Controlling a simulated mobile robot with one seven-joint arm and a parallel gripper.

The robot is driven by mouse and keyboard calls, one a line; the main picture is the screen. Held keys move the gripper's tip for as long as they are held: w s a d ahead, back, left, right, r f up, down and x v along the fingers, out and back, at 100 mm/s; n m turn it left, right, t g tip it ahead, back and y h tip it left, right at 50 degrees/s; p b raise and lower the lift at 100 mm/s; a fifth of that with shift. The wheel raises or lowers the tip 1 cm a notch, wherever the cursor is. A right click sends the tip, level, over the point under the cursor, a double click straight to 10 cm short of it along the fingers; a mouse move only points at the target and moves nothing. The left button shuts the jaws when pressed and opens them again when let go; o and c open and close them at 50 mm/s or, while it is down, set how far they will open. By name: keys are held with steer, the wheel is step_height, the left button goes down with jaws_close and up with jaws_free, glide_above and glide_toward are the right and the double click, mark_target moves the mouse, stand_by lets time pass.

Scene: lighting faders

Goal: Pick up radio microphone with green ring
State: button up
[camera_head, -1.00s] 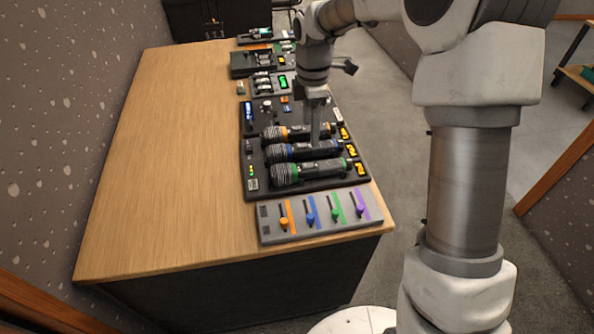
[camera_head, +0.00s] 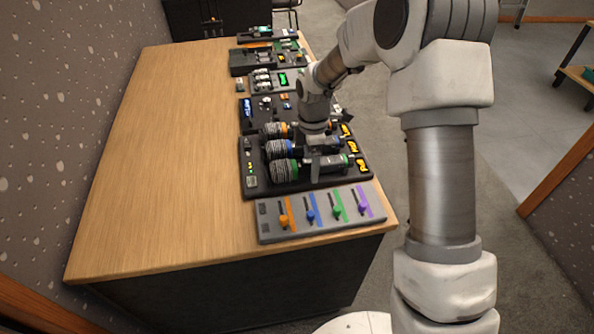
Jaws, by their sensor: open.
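The radio microphone with the green ring (camera_head: 285,171) lies in the dark tray (camera_head: 258,189), nearest to the fader panel, its mesh head to the left. My gripper (camera_head: 316,168) is open and low over the middle of this microphone. A finger shows against its body; the other finger is hard to make out, so I cannot tell whether both sides are straddled. The microphone with the blue ring (camera_head: 281,149) lies just behind it, partly covered by my gripper. The microphone with the orange ring (camera_head: 276,129) lies behind that, mostly hidden by my wrist.
The fader panel (camera_head: 268,226) with orange, blue, green and purple sliders sits at the front edge of the wooden table (camera_head: 170,160). More dark equipment (camera_head: 262,80) lines the table's far right side. The left part of the table is clear.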

steer(key=shift+f, duration=0.1)
steer(key=c, duration=1.3)
jaws_close()
